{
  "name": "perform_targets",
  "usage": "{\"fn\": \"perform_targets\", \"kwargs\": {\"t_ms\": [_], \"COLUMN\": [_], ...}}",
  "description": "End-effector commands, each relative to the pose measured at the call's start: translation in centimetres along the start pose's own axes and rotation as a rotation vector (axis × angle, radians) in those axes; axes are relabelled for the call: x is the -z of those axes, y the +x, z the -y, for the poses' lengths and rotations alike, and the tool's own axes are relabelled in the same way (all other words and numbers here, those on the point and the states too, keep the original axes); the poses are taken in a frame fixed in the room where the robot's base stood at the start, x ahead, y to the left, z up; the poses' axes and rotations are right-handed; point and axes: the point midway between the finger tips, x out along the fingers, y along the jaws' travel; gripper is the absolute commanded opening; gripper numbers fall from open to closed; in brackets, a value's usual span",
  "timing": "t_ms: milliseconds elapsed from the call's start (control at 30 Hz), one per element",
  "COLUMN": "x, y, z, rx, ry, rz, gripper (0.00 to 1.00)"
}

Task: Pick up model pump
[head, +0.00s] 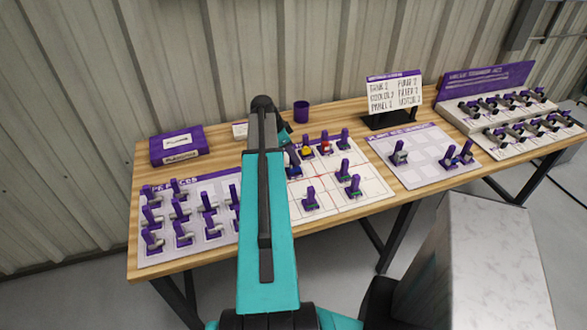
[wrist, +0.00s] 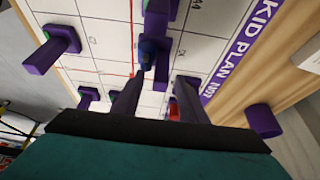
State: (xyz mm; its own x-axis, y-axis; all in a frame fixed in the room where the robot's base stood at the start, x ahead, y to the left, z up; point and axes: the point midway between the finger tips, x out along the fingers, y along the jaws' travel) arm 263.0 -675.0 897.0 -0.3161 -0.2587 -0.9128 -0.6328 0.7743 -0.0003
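My gripper (wrist: 160,84) shows in the wrist view with its two dark fingers apart and nothing clearly between their tips. Beyond the tips is a blue model piece with a purple handle (wrist: 147,50) on the white gridded plan board (wrist: 108,38). It looks like the blue piece (head: 293,171) beside my arm in the head view. I cannot tell for certain which piece is the model pump. A red part (wrist: 173,110) shows between the fingers, farther back. In the head view my arm hides the gripper's tips and part of the boards.
Several purple-handled pieces stand on the left board (head: 206,233). Others stand on the plan board (head: 370,190) and the right board (head: 425,173). A purple box (head: 178,147), a purple cup (head: 301,111), a sign (head: 394,91) and a stepped rack (head: 510,115) line the wooden table's back.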

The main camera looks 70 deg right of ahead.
Motion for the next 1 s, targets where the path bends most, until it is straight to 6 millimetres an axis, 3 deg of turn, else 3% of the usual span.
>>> {"fn": "perform_targets", "kwargs": {"t_ms": [633, 867, 1000], "x": [0.04, 0.05, 0.05], "y": [0.35, 0.34, 0.34], "z": [-0.04, -0.04, -0.04], "rx": [-0.001, -0.001, -0.001], "ry": [0.001, 0.001, 0.001], "rz": [0.0, 0.0, 0.0], "gripper": [0.39, 0.0, 0.0]}}
